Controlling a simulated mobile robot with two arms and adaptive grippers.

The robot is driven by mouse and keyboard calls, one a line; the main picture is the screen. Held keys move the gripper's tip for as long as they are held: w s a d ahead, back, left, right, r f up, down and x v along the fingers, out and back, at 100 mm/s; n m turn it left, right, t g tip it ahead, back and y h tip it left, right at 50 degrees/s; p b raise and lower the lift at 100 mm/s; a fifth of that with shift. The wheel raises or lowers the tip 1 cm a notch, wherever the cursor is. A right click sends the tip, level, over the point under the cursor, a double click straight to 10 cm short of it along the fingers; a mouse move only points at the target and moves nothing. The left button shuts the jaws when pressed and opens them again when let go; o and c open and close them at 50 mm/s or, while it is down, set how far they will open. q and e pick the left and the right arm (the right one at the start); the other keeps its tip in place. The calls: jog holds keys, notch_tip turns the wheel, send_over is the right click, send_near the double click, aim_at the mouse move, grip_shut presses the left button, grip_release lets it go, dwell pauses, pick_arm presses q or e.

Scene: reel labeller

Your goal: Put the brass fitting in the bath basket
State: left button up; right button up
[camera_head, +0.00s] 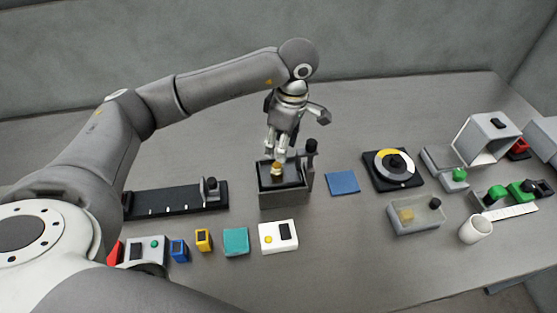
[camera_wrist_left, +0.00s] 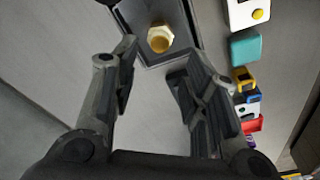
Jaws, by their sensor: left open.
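The brass fitting (camera_head: 277,169) is small and gold, with a hexagonal outline in the left wrist view (camera_wrist_left: 160,39). It shows over the dark inside of a grey open-topped box (camera_head: 284,199), apparently the bath with its basket. A black-knobbed post (camera_head: 311,147) stands at its right side. My left gripper (camera_head: 276,154) points down just above the fitting. In the left wrist view its fingers (camera_wrist_left: 158,62) are spread, with nothing between them, and the fitting lies beyond the tips. I cannot tell how deep the fitting sits. My right gripper is not in view.
A black rail fixture (camera_head: 175,202) lies left of the box, and a blue pad (camera_head: 342,182) and a round dial (camera_head: 392,168) lie right. A white button box (camera_head: 278,236) and a teal block (camera_head: 236,241) stand in front. A clear-sided tray (camera_head: 415,218) and a white cup (camera_head: 476,229) are farther right.

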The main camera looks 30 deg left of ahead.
pick_arm(q)
jog(key=shift+d+r+b, duration=0.15)
jog(key=shift+r+b, duration=0.15)
jog(key=shift+r, duration=0.9)
jog(key=shift+d+r+b, duration=0.15)
jog(key=shift+r+b, duration=0.1)
jog(key=shift+r, duration=0.95)
